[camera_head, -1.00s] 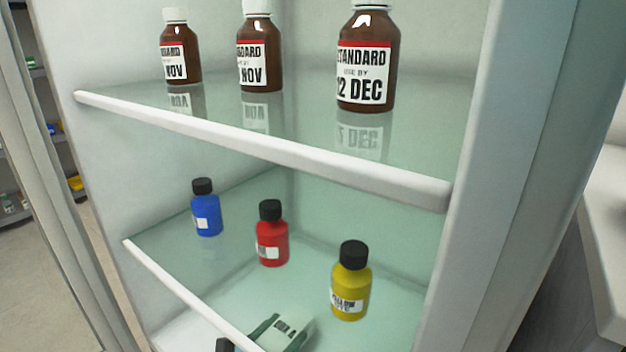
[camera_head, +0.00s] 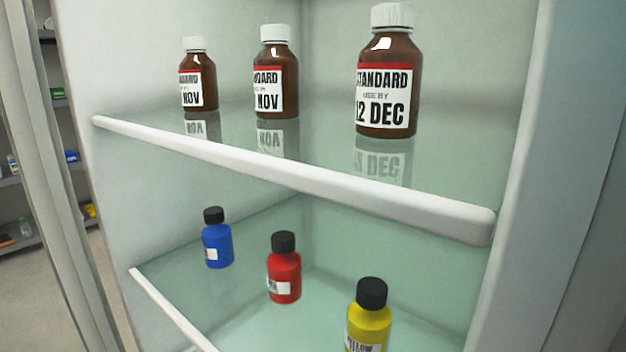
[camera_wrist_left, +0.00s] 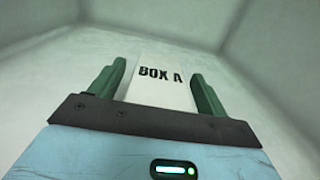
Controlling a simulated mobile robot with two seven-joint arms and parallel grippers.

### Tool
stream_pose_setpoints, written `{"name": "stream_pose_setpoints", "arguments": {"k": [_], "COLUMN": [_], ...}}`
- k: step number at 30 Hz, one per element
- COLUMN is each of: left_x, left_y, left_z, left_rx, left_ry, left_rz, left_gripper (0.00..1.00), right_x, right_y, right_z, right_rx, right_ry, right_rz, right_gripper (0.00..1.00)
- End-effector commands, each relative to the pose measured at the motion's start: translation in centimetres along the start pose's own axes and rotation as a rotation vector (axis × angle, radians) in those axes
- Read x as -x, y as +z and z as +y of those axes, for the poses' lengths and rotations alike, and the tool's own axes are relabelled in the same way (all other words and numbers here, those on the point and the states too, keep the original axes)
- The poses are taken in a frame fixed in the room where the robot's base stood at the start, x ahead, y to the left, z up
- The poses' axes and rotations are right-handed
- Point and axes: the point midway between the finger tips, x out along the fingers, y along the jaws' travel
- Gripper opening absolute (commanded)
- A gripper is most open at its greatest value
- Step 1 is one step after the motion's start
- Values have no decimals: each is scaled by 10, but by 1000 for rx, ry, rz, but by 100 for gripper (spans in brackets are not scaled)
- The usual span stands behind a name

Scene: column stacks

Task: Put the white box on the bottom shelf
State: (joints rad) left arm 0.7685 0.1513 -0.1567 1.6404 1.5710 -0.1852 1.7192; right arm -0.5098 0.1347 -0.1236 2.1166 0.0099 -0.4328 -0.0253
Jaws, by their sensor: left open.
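The white box (camera_wrist_left: 162,82), marked "BOX A", shows in the left wrist view between the two green fingers of my left gripper (camera_wrist_left: 159,72). The fingers are open, one on each side of the box. Whether either finger touches it is hard to tell. The box is within a pale, walled space, and its lower part is hidden behind the gripper's dark mount. Neither the box nor my left gripper shows in the head view now. My right gripper is not in view.
In the head view, several brown bottles (camera_head: 387,70) stand on the upper glass shelf (camera_head: 300,178). A blue bottle (camera_head: 217,240), a red bottle (camera_head: 284,270) and a yellow bottle (camera_head: 368,322) stand on the glass shelf below (camera_head: 172,308). Pale walls (camera_wrist_left: 265,50) surround the box.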

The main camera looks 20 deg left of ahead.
Motion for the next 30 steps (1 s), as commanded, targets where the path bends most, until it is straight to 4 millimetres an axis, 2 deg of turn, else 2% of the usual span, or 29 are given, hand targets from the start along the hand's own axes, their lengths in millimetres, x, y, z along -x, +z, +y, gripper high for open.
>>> {"name": "stream_pose_setpoints", "arguments": {"k": [9, 21, 27, 30], "left_x": [4, 79, 107, 115], "left_y": [7, 4, 5, 5], "left_z": [0, 0, 0, 0], "left_rx": [0, 3, 1, 2], "left_ry": [1, 1, 1, 1], "left_rz": [1, 3, 2, 1], "left_gripper": [76, 76, 76, 76], "right_x": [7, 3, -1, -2], "right_y": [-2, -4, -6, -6], "right_z": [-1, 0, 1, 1], "right_rx": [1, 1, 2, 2], "right_ry": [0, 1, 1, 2], "right_rz": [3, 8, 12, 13], "right_gripper": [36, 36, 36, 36]}}
